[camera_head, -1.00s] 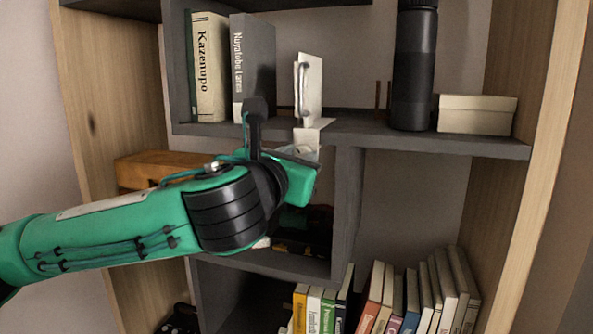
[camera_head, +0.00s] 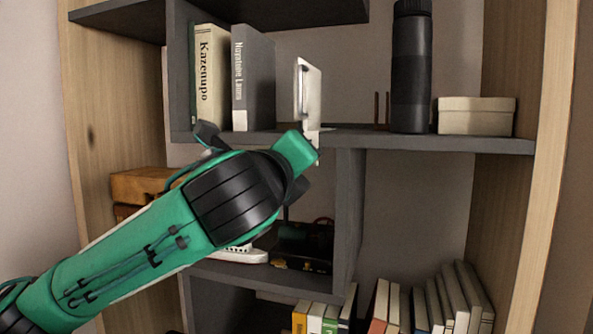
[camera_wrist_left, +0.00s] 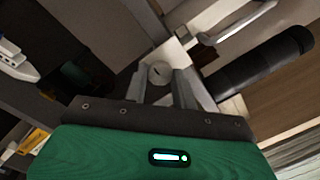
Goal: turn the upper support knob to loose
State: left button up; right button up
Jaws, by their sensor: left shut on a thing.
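A white upright plate (camera_head: 312,100) with a metal handle (camera_head: 301,92) stands at the front edge of the middle shelf; in the left wrist view the handle (camera_wrist_left: 238,26) is at top right. A small round pale knob (camera_wrist_left: 159,73) shows in the left wrist view, on the white fixture below the plate. My left gripper (camera_wrist_left: 163,84) is shut on this knob, with one grey finger on each side of it. In the head view my green and black wrist hides the fingers and the knob. No loose or tight marking can be read. My right gripper is not in view.
Two upright books (camera_head: 253,80) stand left of the plate. A black bottle (camera_head: 411,70) and a pale box (camera_head: 476,116) stand to its right. The shelf board (camera_head: 430,144) runs just above my wrist. Several books (camera_head: 455,300) stand below.

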pick_arm(q)
jog(key=shift+n+b, duration=1)
jog(key=shift+n, duration=1.3)
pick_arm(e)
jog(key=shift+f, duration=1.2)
pick_arm(q)
jog(key=o, duration=1)
jog(key=r+b+v, duration=0.1)
jog(key=b+v, duration=0.3)
jog(key=v, duration=0.9)
jog(key=shift+s+f, duration=0.45)
jog(key=shift+f, duration=0.1)
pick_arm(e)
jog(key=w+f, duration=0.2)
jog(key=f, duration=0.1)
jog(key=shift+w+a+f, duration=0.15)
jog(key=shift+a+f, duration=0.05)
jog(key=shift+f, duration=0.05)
